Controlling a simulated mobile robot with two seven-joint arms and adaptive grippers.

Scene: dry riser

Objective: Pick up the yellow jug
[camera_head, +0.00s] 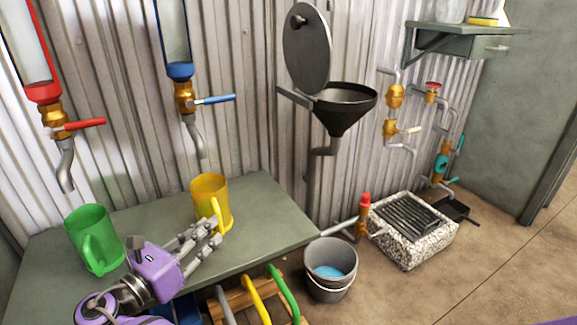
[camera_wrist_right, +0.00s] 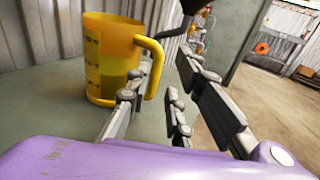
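The yellow jug (camera_head: 210,200) stands upright on the grey-green table (camera_head: 265,205), its handle facing my right gripper (camera_head: 208,232). In the right wrist view the jug (camera_wrist_right: 105,60) has measuring marks and a darker lower part. My right gripper (camera_wrist_right: 160,90) has its fingers spread. The jug's handle (camera_wrist_right: 155,65) shows between the fingertips in that view, close to the left finger. I cannot tell whether a finger touches it. The jug looks free of any grip. My left gripper is not in view.
A green jug (camera_head: 93,240) stands to the left on the table. A red-handled tap (camera_head: 65,165) and a blue-handled tap (camera_head: 193,130) hang above. A black funnel (camera_head: 343,105) with a raised lid, a grey bucket (camera_head: 330,270) and a stone grill (camera_head: 410,235) are to the right.

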